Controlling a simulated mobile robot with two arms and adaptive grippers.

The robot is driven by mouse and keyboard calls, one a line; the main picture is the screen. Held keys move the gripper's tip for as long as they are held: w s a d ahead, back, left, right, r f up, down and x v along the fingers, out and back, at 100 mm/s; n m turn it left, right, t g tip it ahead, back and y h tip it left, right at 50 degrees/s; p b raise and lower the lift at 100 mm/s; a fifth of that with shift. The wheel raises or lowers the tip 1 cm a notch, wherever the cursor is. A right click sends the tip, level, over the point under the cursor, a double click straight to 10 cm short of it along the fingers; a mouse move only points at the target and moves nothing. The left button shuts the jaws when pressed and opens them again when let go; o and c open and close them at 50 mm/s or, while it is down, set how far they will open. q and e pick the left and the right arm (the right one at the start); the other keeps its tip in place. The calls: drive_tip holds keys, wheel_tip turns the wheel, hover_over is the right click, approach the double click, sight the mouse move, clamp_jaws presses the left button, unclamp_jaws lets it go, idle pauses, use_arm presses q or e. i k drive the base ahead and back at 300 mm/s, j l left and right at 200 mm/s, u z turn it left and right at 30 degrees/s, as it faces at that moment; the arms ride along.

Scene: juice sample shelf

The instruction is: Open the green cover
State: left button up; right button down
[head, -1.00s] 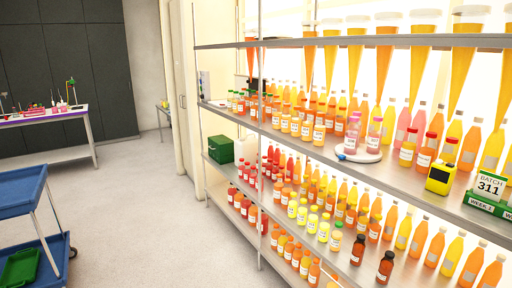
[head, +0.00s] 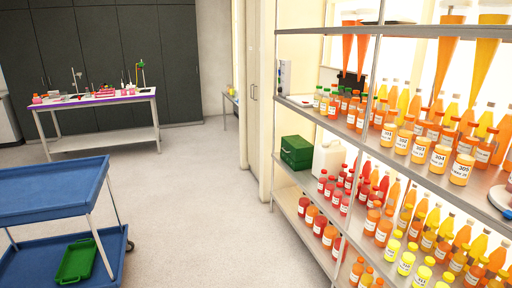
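The likeliest green cover is the lid of a dark green box (head: 296,152) on the middle level of the shelf, at its left end. The box looks closed, with a handle-like detail on its front too small to make out. A white jug (head: 329,160) stands just right of it. Neither of my grippers shows in the head view.
The metal shelf (head: 300,183) on the right is crowded with juice bottles. A blue cart (head: 50,187) with a green tray (head: 76,261) on its lower level stands at left. A lab table (head: 95,101) is behind. Open floor (head: 195,200) lies between cart and shelf.

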sight(298, 148)
drive_tip(key=i+j+u, duration=0.1)
drive_tip(key=i+u, duration=0.35)
drive_tip(key=i, duration=0.95)
drive_tip(key=i+j+z, duration=0.15)
drive_tip(key=i+z, duration=0.3)
drive_tip(key=i+j+z, duration=0.35)
drive_tip(key=i+z, duration=0.15)
drive_tip(key=i, duration=0.15)
drive_tip(key=i+j+z, duration=0.45)
